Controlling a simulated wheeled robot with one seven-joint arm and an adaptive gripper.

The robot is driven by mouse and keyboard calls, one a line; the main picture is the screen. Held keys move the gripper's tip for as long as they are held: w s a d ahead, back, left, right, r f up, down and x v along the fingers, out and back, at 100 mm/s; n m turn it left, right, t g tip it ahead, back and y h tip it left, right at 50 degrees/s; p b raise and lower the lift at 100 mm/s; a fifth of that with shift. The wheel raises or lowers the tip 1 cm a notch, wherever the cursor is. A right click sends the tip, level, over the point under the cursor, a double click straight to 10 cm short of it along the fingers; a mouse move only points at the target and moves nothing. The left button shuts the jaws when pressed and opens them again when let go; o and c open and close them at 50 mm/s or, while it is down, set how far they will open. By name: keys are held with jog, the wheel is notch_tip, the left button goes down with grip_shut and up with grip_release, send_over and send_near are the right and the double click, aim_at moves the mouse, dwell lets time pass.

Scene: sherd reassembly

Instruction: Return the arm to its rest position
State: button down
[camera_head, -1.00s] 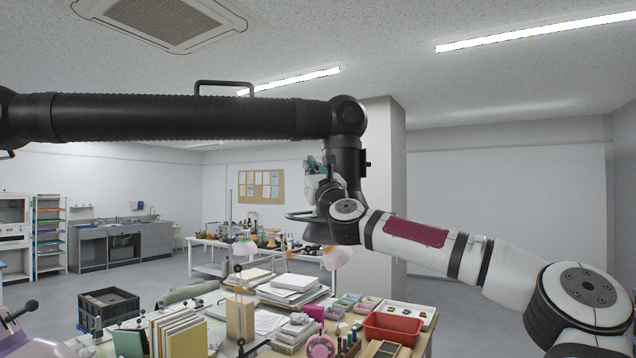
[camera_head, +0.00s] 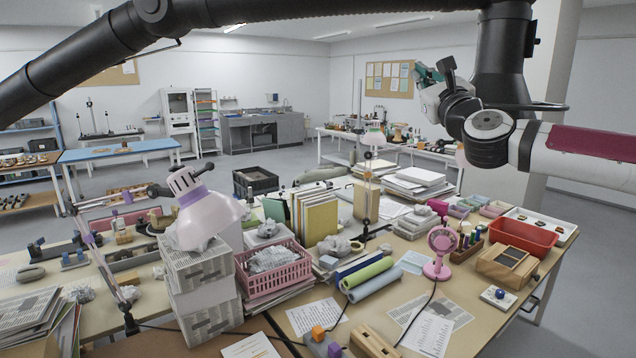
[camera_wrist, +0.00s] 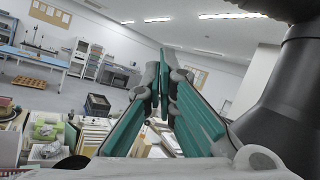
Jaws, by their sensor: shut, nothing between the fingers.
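My gripper (camera_head: 440,84) is at the upper right of the head view, raised well above the cluttered worktable (camera_head: 545,262). Its teal fingers also show in the wrist view (camera_wrist: 162,62), where they come together at the tips with nothing between them. My white arm link with a dark red panel runs from the wrist to the right edge of the head view. The gripper touches nothing.
The table below holds a pink lamp (camera_head: 203,217), a pink basket (camera_head: 272,270), a pink fan (camera_head: 440,250), a red tray (camera_head: 522,236) and stacked books. A large black ribbed boom spans the top of the head view. A pale pillar (camera_head: 558,70) stands behind the arm.

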jog(key=s+a+f+n+g+y, duration=0.1)
jog(key=a+f+n+g+y, duration=0.5)
jog(key=a+f+n, duration=1.05)
jog(key=s+a+f+n+g+h, duration=0.25)
jog(key=s+a+f+g, duration=0.4)
jog(key=f, duration=0.45)
jog(key=s+d+f+n+g+h, duration=0.2)
jog(key=s+d+f+n+h, duration=0.25)
jog(key=s, duration=0.45)
jog(key=s+d+r+n, duration=0.1)
jog(key=s+d, duration=0.3)
jog(key=s, duration=0.4)
jog(key=s+d+r+n+g+h, duration=0.1)
jog(key=s+d+r+n, duration=0.1)
jog(key=s+d, duration=0.3)
jog(key=s+d+r+n+g+h, duration=0.1)
jog(key=s+d+n, duration=0.2)
jog(key=s, duration=0.9)
jog(key=shift+s+d+r, duration=0.3)
jog(key=shift+d+r, duration=0.05)
jog(key=shift+d, duration=0.4)
